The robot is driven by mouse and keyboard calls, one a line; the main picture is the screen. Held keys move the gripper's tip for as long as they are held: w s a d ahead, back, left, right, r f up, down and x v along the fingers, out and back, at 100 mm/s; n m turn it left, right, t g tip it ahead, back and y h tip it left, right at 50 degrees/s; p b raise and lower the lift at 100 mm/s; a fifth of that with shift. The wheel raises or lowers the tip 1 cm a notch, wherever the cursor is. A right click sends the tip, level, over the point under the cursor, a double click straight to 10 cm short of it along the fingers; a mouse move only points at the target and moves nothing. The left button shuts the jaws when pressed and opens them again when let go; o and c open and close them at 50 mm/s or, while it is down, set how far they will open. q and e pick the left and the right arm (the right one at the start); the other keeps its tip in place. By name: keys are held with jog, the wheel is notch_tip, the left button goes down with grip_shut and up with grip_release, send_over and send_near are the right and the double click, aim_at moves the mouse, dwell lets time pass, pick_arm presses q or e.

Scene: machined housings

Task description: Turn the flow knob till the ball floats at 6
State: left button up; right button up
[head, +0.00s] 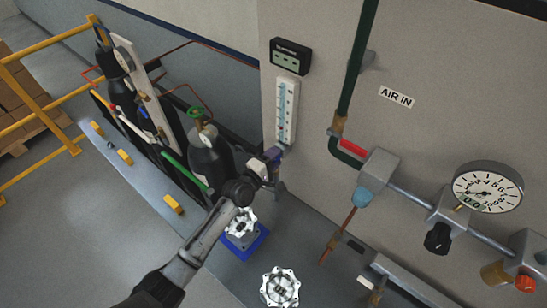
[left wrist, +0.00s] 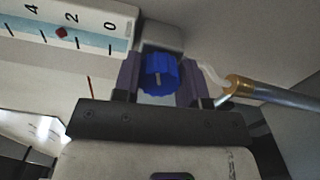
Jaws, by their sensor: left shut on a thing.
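The flow meter (head: 287,110) is a white upright scale tube on the grey panel. In the left wrist view its scale (left wrist: 70,25) shows the marks 4, 2 and 0. A small dark red ball (left wrist: 62,32) sits close to the 2 mark. The blue flow knob (left wrist: 159,74) is at the meter's lower end, between the two fingers of my left gripper (left wrist: 160,85). The fingers are shut on the knob's sides. In the head view my left gripper (head: 273,168) is just below the meter and hides the knob. My right gripper is in neither view.
A digital display (head: 290,56) is above the meter. A pressure gauge (head: 487,187) with pipes and a black knob (head: 438,238) is on the right. Dark gas cylinders (head: 209,160) stand on the left.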

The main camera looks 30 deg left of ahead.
pick_arm(q)
jog(key=m, duration=0.4)
jog(key=shift+m, duration=0.3)
jog(key=m, duration=0.4)
jog(key=shift+m+p, duration=0.3)
jog(key=shift+p, duration=0.1)
jog(key=m, duration=0.3)
jog(key=shift+f+m+p, duration=0.1)
jog(key=shift+m+p, duration=0.2)
jog(key=m, duration=0.3)
jog(key=shift+a, duration=0.1)
jog(key=shift+m, duration=1.1)
jog(key=shift+p, duration=0.3)
jog(key=shift+m, duration=0.3)
